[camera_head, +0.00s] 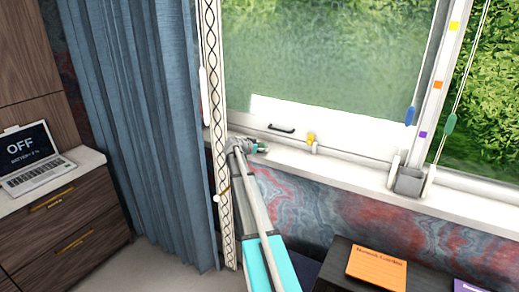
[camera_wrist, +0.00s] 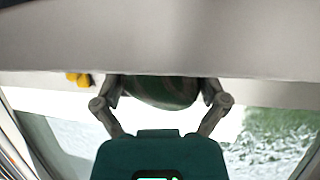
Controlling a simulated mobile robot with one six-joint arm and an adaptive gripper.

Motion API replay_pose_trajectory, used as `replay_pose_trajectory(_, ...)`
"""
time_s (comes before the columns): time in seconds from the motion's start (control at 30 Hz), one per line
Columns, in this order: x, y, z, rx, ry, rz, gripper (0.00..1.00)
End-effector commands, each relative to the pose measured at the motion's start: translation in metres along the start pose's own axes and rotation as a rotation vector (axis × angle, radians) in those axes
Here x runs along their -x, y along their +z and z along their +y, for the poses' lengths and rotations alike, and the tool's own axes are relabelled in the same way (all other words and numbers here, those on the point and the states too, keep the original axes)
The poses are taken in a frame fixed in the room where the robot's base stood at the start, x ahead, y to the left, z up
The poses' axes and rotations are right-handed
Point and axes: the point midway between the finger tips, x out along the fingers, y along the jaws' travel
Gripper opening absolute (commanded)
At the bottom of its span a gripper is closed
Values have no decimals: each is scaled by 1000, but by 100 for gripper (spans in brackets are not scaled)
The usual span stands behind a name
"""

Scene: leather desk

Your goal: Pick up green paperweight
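My gripper (camera_wrist: 160,92) is at the window sill, its two fingers spread apart on either side of a rounded dark green object with paler streaks, which looks like the green paperweight (camera_wrist: 162,93). The fingertips lie close to its sides, but I cannot tell whether they press on it. A grey edge hides the upper part of the object and the fingertips in the wrist view. In the head view my gripper (camera_head: 246,146) is at the left part of the sill, with a small green patch of the paperweight (camera_head: 262,148) at its right.
A small yellow object (camera_head: 310,139) stands on the sill (camera_head: 340,169) right of my gripper; it also shows in the wrist view (camera_wrist: 78,79). A blue curtain (camera_head: 140,130) hangs at left. An orange book (camera_head: 377,267) lies on dark furniture below. A laptop (camera_head: 32,160) is far left.

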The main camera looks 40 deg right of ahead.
Motion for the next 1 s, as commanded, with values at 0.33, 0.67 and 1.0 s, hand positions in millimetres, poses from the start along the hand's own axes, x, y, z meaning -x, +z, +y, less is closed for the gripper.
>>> replay_pose_trajectory(0.33,0,0,0,0,1,0,33)
replay_pose_trajectory(0.67,1,-3,0,0,1,0,33)
replay_pose_trajectory(1.0,9,-22,0,0,2,1,33)
